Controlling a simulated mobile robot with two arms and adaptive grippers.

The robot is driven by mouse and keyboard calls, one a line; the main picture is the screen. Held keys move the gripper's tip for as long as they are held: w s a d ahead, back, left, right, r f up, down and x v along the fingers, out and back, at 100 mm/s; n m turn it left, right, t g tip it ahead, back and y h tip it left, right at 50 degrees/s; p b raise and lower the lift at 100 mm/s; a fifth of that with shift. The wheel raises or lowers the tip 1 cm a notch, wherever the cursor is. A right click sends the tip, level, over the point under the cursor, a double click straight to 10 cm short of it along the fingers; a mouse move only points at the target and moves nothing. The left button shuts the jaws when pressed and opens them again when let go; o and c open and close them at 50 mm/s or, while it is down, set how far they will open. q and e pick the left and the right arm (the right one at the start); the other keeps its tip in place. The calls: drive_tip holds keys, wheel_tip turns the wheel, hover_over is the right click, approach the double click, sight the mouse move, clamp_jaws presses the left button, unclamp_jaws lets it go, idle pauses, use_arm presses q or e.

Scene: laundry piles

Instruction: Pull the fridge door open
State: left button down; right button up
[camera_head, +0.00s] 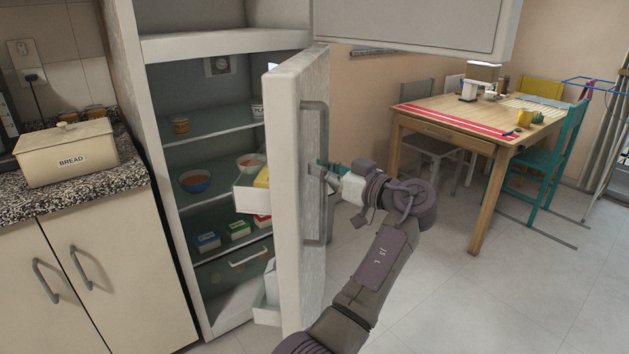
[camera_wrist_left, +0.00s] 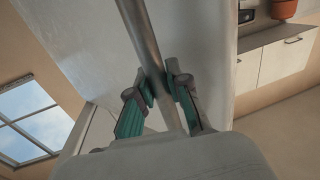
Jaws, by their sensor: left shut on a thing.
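The lower fridge door (camera_head: 300,200) stands wide open in the head view, seen nearly edge-on. Its long grey vertical handle (camera_head: 313,220) is on the door's outer face. My left gripper (camera_head: 318,168) is at the handle, about midway up the door. In the left wrist view, the teal-padded fingers of the left gripper (camera_wrist_left: 165,100) are on both sides of the handle bar (camera_wrist_left: 143,40), shut on it. The fridge interior (camera_head: 215,150) shows shelves with bowls, a jar and small boxes. My right gripper is not in view.
An upper door (camera_head: 415,22) hangs open above the fridge door. A counter with a bread box (camera_head: 68,148) stands left of the fridge. A wooden table (camera_head: 470,112) with chairs stands at the back right. The floor (camera_head: 470,300) at the front right is clear.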

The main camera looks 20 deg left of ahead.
sight(328, 124)
use_arm(q)
drive_tip(key=shift+d+f, duration=0.15)
idle(0.3)
drive_tip(key=c, duration=1.1)
unclamp_jaws()
drive_tip(key=shift+r, duration=0.2)
wheel_tip(328, 124, up, 10)
drive_tip(key=shift+f, duration=0.1)
